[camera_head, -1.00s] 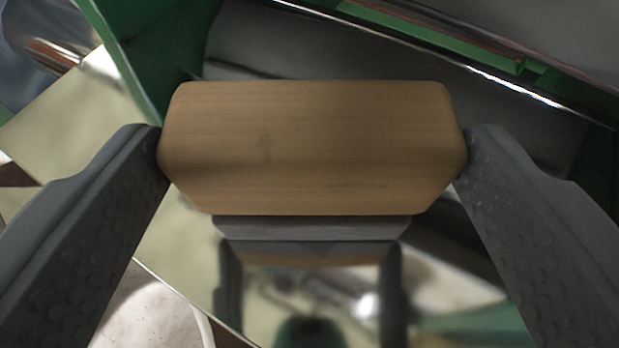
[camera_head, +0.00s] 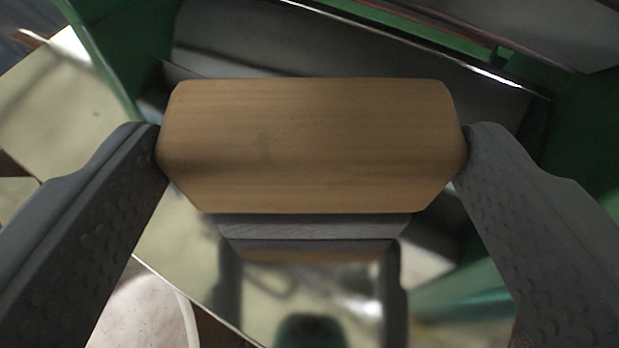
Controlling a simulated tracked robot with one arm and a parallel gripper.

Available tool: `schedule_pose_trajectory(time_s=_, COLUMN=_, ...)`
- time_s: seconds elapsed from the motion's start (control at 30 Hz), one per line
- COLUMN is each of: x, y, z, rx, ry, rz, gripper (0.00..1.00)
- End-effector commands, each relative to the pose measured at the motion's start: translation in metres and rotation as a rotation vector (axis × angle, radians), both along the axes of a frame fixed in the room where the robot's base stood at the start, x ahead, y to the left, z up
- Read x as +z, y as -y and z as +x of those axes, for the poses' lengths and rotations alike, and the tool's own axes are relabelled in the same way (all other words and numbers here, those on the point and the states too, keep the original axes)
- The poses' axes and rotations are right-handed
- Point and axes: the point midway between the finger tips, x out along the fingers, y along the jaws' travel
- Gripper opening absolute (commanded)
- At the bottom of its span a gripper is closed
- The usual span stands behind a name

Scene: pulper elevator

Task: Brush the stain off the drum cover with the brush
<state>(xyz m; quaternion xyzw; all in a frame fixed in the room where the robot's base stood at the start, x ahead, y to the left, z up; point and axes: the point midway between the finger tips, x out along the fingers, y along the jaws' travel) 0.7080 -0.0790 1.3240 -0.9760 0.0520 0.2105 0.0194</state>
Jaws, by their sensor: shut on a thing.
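The brush has a wooden block handle (camera_head: 312,145) with grey bristles (camera_head: 312,227) below it. My gripper (camera_head: 312,150) is shut on the handle, one dark finger on each end. The bristles meet or nearly meet a shiny, mirror-like metal surface (camera_head: 180,252), which looks like the drum cover and reflects the brush and my fingers. I cannot tell for sure whether they touch. No stain shows; the brush hides part of the surface.
Green machine walls (camera_head: 100,50) rise at the left, back and right. A dark grey recess (camera_head: 260,45) lies behind the brush. A pale round-edged object (camera_head: 145,312) shows below the metal edge at lower left.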

Motion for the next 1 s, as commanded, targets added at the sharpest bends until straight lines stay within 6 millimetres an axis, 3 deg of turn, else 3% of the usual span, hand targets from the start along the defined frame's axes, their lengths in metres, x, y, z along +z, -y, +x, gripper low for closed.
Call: schedule_pose_trajectory(time_s=1.0, x=0.002, y=0.042, z=-0.031, rx=0.0, ry=0.003, rz=0.001, gripper=0.59)
